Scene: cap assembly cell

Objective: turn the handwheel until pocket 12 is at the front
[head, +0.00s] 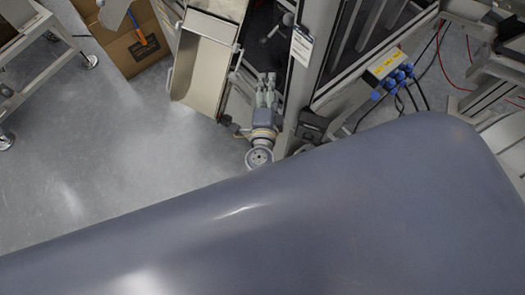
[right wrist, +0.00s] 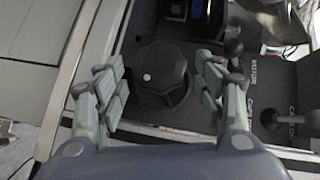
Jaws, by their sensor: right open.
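The handwheel (right wrist: 168,68) is a black, faceted wheel with a pale dot near its left side, set in a dark panel in the right wrist view. My right gripper (right wrist: 161,80) is open, with one finger on each side of the wheel. A gap shows between the wheel and both fingers. No pocket or pocket number is readable. In the head view a grey gripper, which seems to be my left (head: 267,85), points away over the floor. Its fingers look close together, but its opening is unclear. The handwheel cannot be made out in the head view.
Dark levers with ball knobs (right wrist: 233,47) stand on the labelled panel right of my right gripper. In the head view, a metal chute (head: 205,70), a tall frame (head: 318,50) and a cardboard box (head: 128,42) stand at the back. My large arm link hides the lower part.

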